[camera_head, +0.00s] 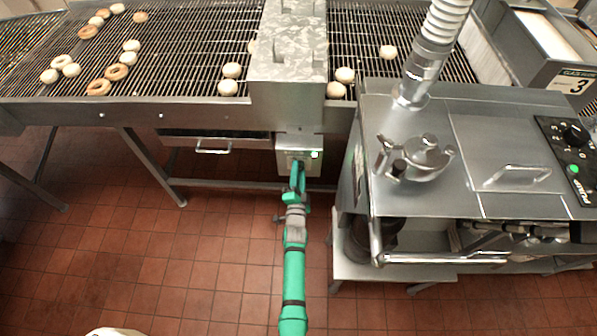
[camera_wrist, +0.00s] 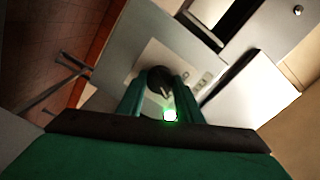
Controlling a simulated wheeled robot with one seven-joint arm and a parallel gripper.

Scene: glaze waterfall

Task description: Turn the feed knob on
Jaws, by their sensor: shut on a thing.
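The feed knob (camera_wrist: 159,78) is a dark round knob on a pale plate of a metal control box. In the wrist view it sits between the tips of my gripper (camera_wrist: 158,95), whose two green fingers are shut on it. A green light (camera_wrist: 170,116) glows beside the knob. In the head view the control box (camera_head: 288,161) hangs under the front edge of the conveyor, below the metal housing. My gripper (camera_head: 297,176) reaches up to the box there and hides the knob.
The wire conveyor (camera_head: 180,50) carries several pale and browned doughnuts. A metal housing (camera_head: 287,60) spans it. A drawer (camera_head: 215,143) is left of the box. The tiled floor (camera_head: 150,260) is clear at left.

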